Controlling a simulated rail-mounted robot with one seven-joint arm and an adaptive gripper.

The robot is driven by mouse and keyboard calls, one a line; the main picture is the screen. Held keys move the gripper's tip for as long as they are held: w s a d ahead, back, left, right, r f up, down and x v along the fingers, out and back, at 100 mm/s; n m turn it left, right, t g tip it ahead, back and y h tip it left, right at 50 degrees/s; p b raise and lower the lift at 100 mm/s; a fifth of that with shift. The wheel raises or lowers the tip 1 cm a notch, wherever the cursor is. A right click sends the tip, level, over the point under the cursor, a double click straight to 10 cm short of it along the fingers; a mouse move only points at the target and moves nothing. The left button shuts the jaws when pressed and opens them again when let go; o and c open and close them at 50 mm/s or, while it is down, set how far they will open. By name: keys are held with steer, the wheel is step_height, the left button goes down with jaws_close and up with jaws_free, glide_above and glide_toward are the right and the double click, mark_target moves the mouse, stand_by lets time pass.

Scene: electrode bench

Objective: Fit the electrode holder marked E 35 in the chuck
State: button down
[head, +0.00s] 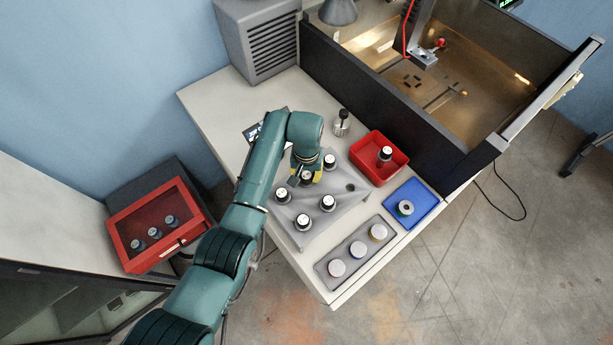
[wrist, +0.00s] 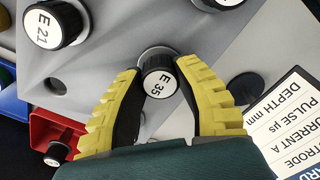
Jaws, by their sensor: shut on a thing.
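The electrode holder marked E 35 (wrist: 160,84) is a dark cylinder with a white labelled top, between my gripper's yellow fingers (wrist: 162,98) in the wrist view. My gripper (head: 306,178) is shut on it over the grey rack (head: 345,205). I cannot tell whether the holder is still seated or slightly raised. The chuck appears to be the metal block (head: 425,60) under the machine head, above the tank at upper right, far from my gripper.
Other holders stand in the rack, including E 21 (wrist: 55,24). A red bin (head: 365,150) with one holder, a blue tray (head: 428,199) with a ring-shaped piece and a grey tray (head: 337,248) with round pieces lie nearby. The tank's dark wall (head: 370,85) stands between rack and chuck.

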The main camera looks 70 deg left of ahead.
step_height(320, 180, up, 25)
steer(key=p, duration=1.3)
steer(key=shift+f, duration=0.1)
